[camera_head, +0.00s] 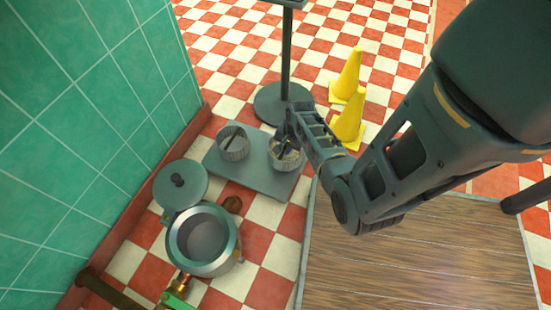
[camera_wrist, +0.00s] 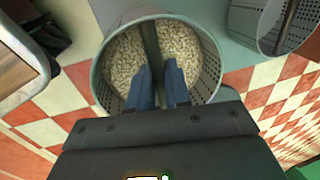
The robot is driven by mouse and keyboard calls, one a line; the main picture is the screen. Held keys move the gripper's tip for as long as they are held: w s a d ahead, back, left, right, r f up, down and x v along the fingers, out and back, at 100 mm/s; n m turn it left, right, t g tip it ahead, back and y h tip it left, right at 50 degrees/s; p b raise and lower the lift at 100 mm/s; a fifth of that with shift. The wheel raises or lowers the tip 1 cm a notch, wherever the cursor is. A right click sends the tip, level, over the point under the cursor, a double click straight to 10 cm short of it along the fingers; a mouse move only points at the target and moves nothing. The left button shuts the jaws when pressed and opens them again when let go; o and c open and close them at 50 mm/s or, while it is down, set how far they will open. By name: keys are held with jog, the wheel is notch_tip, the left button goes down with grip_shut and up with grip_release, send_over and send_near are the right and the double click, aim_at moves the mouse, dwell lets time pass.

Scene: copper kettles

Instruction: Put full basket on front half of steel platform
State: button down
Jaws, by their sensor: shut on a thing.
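The full basket (camera_head: 287,163) is a round grey perforated basket of pale grains with a bar across its top. It appears at the right end of the flat grey steel platform (camera_head: 250,182); I cannot tell whether it rests there or is slightly raised. My gripper (camera_head: 286,137) reaches down into its top from the right. In the wrist view, the blue fingers of my gripper (camera_wrist: 161,78) are shut on the bar, with grains around them inside the full basket (camera_wrist: 209,62). The fingertips are partly hidden in the head view.
A second, empty-looking basket (camera_head: 233,144) stands on the platform's left part. A steel pot (camera_head: 203,240) and round lid (camera_head: 180,186) are in front and left. A post base (camera_head: 268,104) and yellow cones (camera_head: 348,120) stand behind. A wooden surface (camera_head: 410,255) lies right.

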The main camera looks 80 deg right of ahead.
aim_at(277, 157)
jog(key=w+f, duration=0.1)
jog(key=w+b, duration=0.1)
jog(key=w, duration=0.1)
jog(key=shift+a+f, duration=0.2)
jog(key=shift+f, duration=0.2)
jog(key=shift+f+b, duration=1.2)
jog(key=shift+f, duration=0.75)
jog(key=shift+f, duration=0.15)
jog(key=c, duration=1.1)
grip_release()
